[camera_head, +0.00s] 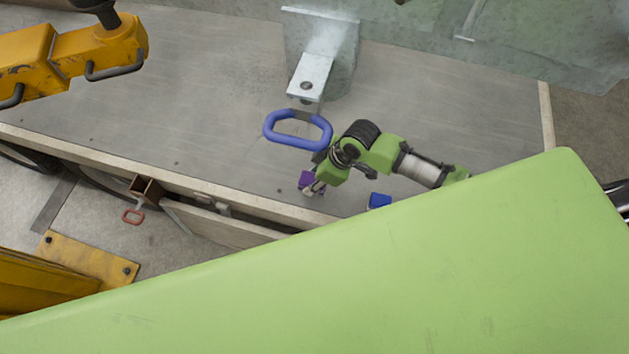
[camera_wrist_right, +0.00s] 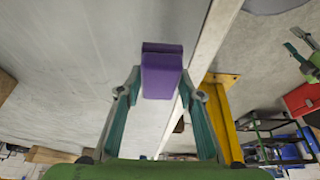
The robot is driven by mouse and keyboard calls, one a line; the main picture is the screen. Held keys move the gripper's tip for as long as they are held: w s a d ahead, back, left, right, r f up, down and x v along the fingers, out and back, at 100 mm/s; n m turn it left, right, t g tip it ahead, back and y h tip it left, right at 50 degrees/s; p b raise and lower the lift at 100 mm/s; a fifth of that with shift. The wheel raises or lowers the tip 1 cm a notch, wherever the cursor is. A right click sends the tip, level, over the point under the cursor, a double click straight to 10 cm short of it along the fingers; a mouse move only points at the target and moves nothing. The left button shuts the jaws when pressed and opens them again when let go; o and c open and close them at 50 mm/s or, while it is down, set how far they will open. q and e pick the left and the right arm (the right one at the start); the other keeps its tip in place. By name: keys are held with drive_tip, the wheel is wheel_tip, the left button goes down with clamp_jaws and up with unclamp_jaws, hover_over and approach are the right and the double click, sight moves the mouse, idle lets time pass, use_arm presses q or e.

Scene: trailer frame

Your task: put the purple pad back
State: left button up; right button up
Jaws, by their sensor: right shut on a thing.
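The purple pad (camera_head: 305,178) is small and block-shaped, and in the head view it shows at my right gripper (camera_head: 314,187), near the front edge of the grey trailer deck. In the right wrist view the purple pad (camera_wrist_right: 162,72) sits between the fingertips of my right gripper (camera_wrist_right: 160,88), which is shut on it. I cannot tell whether the pad touches the deck. The gripper covers part of the pad in the head view.
A blue ring handle (camera_head: 298,130) on a metal bracket (camera_head: 310,78) stands just behind my right gripper. A small blue block (camera_head: 379,201) lies to its right. Yellow machinery (camera_head: 75,55) is at upper left. The deck (camera_head: 215,85) left of the bracket is clear.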

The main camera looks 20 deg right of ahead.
drive_tip(key=shift+w+d+f, duration=0.15)
drive_tip(key=shift+w+f, duration=0.15)
drive_tip(key=shift+f, duration=0.1)
drive_tip(key=shift+w+f, duration=0.1)
drive_tip(key=shift+f, duration=1.55)
drive_tip(key=o, duration=1)
drive_tip(key=shift+d+r, duration=0.1)
drive_tip(key=v, duration=1.2)
